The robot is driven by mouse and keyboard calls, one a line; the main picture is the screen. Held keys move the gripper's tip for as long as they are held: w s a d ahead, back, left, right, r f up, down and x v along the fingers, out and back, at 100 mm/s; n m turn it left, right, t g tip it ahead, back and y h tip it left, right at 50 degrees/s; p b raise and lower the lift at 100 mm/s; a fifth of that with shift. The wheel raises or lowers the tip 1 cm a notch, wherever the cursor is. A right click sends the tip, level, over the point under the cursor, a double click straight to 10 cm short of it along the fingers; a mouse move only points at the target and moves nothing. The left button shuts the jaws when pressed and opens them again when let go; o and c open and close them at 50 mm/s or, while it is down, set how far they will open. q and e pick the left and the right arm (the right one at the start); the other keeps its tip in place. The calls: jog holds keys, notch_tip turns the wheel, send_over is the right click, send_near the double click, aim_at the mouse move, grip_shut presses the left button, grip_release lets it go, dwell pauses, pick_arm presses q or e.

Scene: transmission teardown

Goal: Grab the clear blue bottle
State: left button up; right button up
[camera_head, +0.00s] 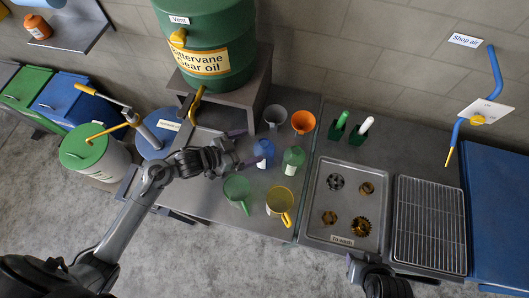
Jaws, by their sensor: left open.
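The clear blue bottle (264,148) stands on the grey bench, beside a clear green bottle (292,160). My left gripper (246,148) is open, with its two purple-tipped fingers spread just left of the blue bottle. The bottle is in line with the gap between the fingers; I cannot tell whether either finger touches it.
Grey and orange funnels (303,122) stand behind the bottles; green and yellow jugs (280,204) stand in front. A metal tray (346,235) with gears lies right, next to a wire rack (430,225). A green oil drum (208,40) stands on a raised stand behind.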

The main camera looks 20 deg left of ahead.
aim_at(256, 151)
pick_arm(q)
jog(key=f, duration=0.6)
jog(key=shift+w+d, duration=0.1)
jog(key=shift+w, duration=0.25)
jog(key=shift+x, duration=3.3)
jog(key=shift+f, duration=0.1)
jog(key=c, duration=0.9)
jog(key=shift+o, duration=0.2)
